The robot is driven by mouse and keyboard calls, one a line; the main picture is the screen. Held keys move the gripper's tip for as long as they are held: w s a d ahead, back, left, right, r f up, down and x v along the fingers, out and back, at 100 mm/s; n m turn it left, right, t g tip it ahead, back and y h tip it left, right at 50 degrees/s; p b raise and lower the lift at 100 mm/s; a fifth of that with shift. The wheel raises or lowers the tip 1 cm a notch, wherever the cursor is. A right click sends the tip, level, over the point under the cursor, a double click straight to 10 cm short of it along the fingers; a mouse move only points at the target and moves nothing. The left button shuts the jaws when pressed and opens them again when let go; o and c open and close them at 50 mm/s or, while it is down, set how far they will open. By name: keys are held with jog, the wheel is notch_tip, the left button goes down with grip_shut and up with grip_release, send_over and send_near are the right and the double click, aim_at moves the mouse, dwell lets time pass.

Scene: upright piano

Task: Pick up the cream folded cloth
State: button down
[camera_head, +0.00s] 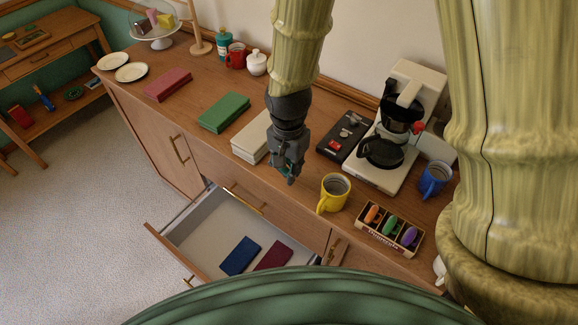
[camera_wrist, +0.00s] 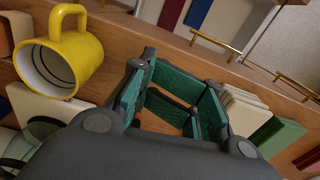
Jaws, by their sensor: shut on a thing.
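The cream folded cloth (camera_head: 250,138) lies on the wooden counter, just left of my gripper (camera_head: 288,176) in the head view. In the wrist view the cloth (camera_wrist: 243,108) shows its stacked layers just right of the green-padded fingers of my gripper (camera_wrist: 172,98). The cloth's near corner is partly covered by the right finger. My gripper points down over the counter's front part. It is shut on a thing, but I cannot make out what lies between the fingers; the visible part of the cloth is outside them.
A green cloth (camera_head: 224,112) and a pink cloth (camera_head: 167,84) lie further left. A yellow mug (camera_head: 334,193), a black control box (camera_head: 345,135) and a coffee maker (camera_head: 372,160) stand close on the right. Below, an open drawer (camera_head: 196,222) holds a blue and a dark red cloth.

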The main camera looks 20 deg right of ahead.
jog(key=shift+c, duration=2.2)
grip_release()
